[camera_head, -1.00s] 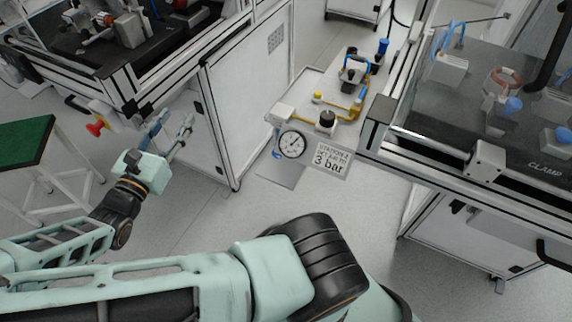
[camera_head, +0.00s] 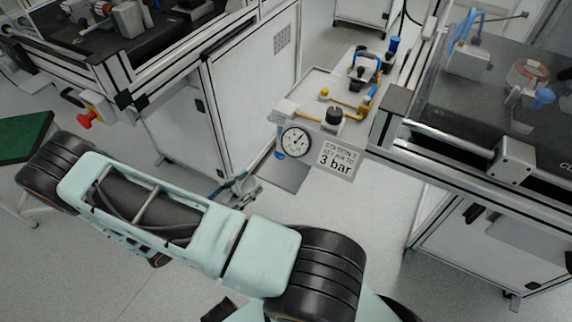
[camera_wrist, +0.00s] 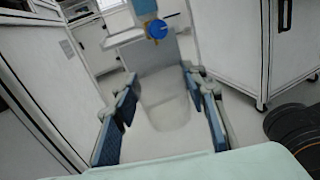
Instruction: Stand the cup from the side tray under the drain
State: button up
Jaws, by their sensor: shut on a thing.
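My gripper (camera_wrist: 160,80) is shut on a clear cup (camera_wrist: 167,112), which shows faintly between its blue finger pads in the wrist view. In the head view my gripper (camera_head: 236,190) is low, in front of the white cabinet and left of the plate; the cup cannot be made out there. The blue drain (camera_head: 279,155) hangs under the round gauge (camera_head: 295,141). In the wrist view the drain (camera_wrist: 157,28) is ahead of and above the cup, apart from it.
A "3 bar" sign (camera_head: 339,159) hangs beside the gauge. White cabinets (camera_head: 262,85) stand left, and a bench (camera_head: 455,155) stands right. A red knob (camera_head: 87,120) sticks out at left. A green-topped stand (camera_head: 22,134) is at the left edge.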

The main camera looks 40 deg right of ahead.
jog(key=d, duration=0.4)
jog(key=d+b, duration=0.1)
jog(key=d, duration=0.3)
jog(key=w+d+b, duration=0.1)
jog(key=d, duration=0.3)
jog(key=d+b, duration=0.1)
jog(key=d, duration=0.2)
jog(key=shift+w+f, duration=0.1)
jog(key=shift+f+b, duration=0.4)
jog(key=shift+f, duration=0.2)
jog(key=shift+f, duration=0.1)
jog(key=shift+f, duration=0.15)
jog(key=o, duration=1)
